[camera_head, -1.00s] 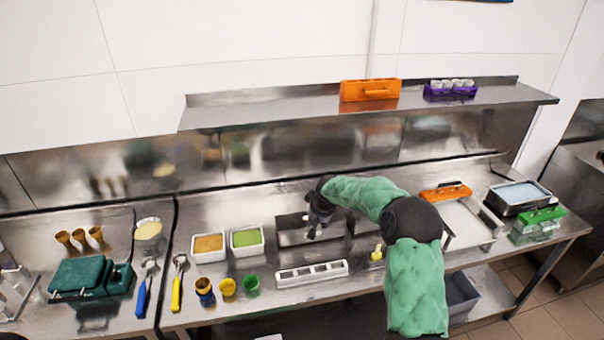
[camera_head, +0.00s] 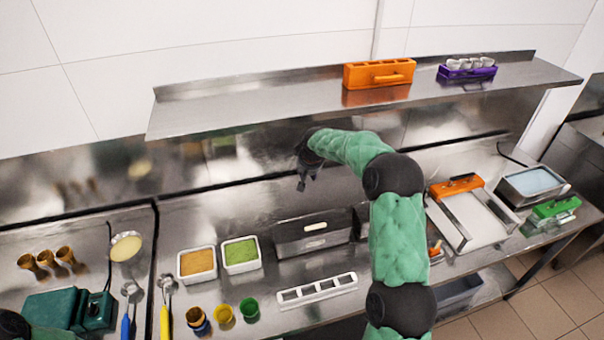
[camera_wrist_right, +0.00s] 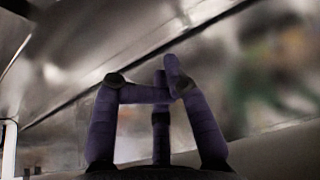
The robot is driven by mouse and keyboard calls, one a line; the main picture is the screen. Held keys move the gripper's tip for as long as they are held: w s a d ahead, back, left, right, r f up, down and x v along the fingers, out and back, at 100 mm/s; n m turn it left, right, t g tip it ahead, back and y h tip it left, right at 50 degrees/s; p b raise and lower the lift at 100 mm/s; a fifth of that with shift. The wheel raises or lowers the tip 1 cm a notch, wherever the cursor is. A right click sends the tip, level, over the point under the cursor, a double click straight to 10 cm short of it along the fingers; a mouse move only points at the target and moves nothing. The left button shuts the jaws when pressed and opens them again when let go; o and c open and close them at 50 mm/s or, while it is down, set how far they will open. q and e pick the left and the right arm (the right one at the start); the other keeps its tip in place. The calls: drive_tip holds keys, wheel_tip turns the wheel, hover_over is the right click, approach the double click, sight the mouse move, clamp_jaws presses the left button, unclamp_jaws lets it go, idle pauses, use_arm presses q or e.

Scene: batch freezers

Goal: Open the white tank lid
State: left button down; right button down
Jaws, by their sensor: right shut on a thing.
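A dark grey metal tank (camera_head: 288,239) stands mid-counter. It has a white handle (camera_head: 316,226) and a white mark on its front. I cannot tell whether its lid is closed. My right gripper (camera_head: 307,184) is raised behind and above it, fingers pointing down, apart from the handle. In the right wrist view the gripper (camera_wrist_right: 168,92) has its fingers drawn together. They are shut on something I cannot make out.
Tubs of orange-brown (camera_head: 197,260) and green (camera_head: 241,251) filling stand left of the tank. A white slotted rack (camera_head: 317,290) lies in front. The shelf (camera_head: 230,100) overhangs behind. An orange-handled frame (camera_head: 456,185) is at right.

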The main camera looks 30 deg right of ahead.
use_arm(q)
drive_tip(key=shift+w+r+p, duration=0.1)
drive_tip(key=shift+r+p, duration=0.6)
use_arm(e)
drive_tip(key=x, duration=0.9)
drive_tip(key=shift+w+f, duration=0.1)
drive_tip(key=shift+f, duration=0.05)
